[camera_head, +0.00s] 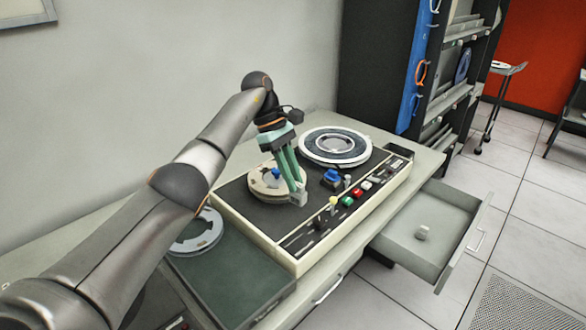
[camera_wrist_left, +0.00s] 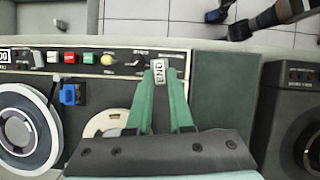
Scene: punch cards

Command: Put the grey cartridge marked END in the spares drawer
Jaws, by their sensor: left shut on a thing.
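The grey cartridge marked END (camera_wrist_left: 158,71) is between the tips of my left gripper (camera_wrist_left: 160,78) in the left wrist view. The green fingers are shut on it. In the head view my left gripper (camera_head: 298,190) reaches down over the console, beside the left reel, and the cartridge shows small at its tips. I cannot tell whether it touches the console. An open grey drawer (camera_head: 458,262) stands out at the right front of the desk, with a small pale block (camera_head: 422,233) inside. No label on the drawer is readable. My right gripper is not seen.
The console (camera_head: 330,245) carries a left reel (camera_head: 262,186), a larger right reel (camera_head: 335,147), a blue part (camera_head: 334,178) and coloured buttons (camera_head: 357,190). A dark green panel (camera_head: 225,275) lies left of it. The drawer has much bare floor. A dark rack (camera_head: 385,60) stands behind.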

